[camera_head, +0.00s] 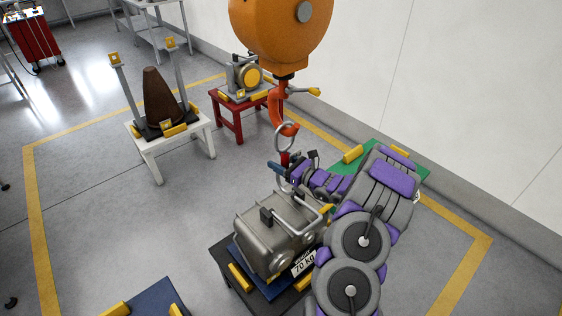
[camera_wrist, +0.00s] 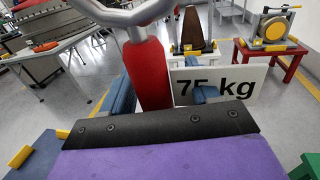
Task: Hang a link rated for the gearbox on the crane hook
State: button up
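My gripper (camera_wrist: 160,95) has its blue fingers on both sides of a red link (camera_wrist: 148,72). The link has a grey metal ring at its top and a white tag (camera_wrist: 235,84) reading "75 kg". In the head view, my gripper (camera_head: 281,170) holds the link (camera_head: 285,158) upright below the orange crane hook (camera_head: 274,110). The link's ring overlaps the hook's tip; I cannot tell whether it is around the tip or in front of it. The grey gearbox (camera_head: 267,232), with a "70 kg" label, sits below on a dark stand.
The round orange crane body (camera_head: 280,28) hangs above. A white stand (camera_head: 172,140) holds a brown cone; a red stand (camera_head: 238,116) holds a grey machine with a yellow disc. A green stand (camera_head: 421,174) is behind my arm.

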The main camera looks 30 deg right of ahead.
jog(key=shift+o, duration=0.2)
jog(key=shift+a+r, duration=0.1)
jog(key=shift+s+d, duration=0.2)
jog(key=shift+s, duration=0.25)
jog(key=p+v, duration=0.3)
jog(key=v, duration=1.3)
jog(key=shift+d+p, duration=0.15)
jog(key=shift+p, duration=0.15)
jog(key=shift+s, duration=0.15)
